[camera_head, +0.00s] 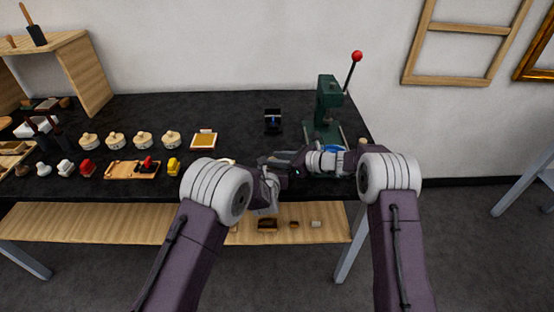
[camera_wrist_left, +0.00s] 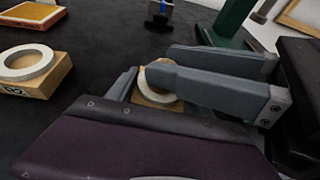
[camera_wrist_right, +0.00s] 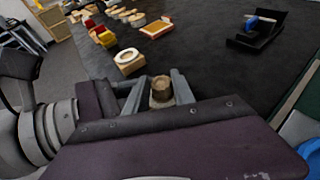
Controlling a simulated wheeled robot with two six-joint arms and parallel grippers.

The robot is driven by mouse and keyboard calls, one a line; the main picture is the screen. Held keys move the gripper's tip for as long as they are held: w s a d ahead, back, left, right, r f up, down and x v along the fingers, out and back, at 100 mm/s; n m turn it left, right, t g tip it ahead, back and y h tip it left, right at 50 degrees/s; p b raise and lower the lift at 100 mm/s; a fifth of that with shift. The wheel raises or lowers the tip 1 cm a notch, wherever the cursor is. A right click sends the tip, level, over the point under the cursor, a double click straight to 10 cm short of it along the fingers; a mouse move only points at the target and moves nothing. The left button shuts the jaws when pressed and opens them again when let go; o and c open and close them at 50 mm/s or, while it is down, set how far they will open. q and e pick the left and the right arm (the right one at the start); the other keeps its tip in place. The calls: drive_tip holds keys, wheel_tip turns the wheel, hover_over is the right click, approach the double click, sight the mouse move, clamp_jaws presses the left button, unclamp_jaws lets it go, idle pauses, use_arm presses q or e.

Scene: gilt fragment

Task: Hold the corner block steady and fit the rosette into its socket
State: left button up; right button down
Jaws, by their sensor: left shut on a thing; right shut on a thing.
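The wooden corner block (camera_wrist_left: 143,96) with a pale ring on top is between the fingers of my left gripper (camera_wrist_left: 150,92), which is shut on it; one finger is partly hidden. My right gripper (camera_wrist_right: 160,92) is shut on a small brown round piece, which looks like the rosette (camera_wrist_right: 162,84). In the left wrist view the right gripper's grey fingers (camera_wrist_left: 215,78) reach in from the right over the block and cover part of the ring. Whether the rosette touches the socket is hidden. In the head view both grippers meet at the table's front edge.
Another wooden block with a white ring (camera_wrist_left: 30,65) stands to the left, near a yellow-topped tray (camera_head: 204,140). A green press (camera_head: 328,105) with a red-knobbed lever and a small black stand (camera_head: 273,122) stand behind. Several pots and tools fill the left side.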

drive_tip(key=shift+f, duration=0.5)
drive_tip(key=c, duration=1)
unclamp_jaws()
drive_tip(key=shift+f, duration=0.1)
drive_tip(key=shift+o, duration=0.2)
drive_tip(key=shift+s+a, duration=0.1)
drive_tip(key=v, duration=1.2)
use_arm(q)
drive_tip(key=o, duration=1.5)
drive_tip(key=shift+c, duration=0.2)
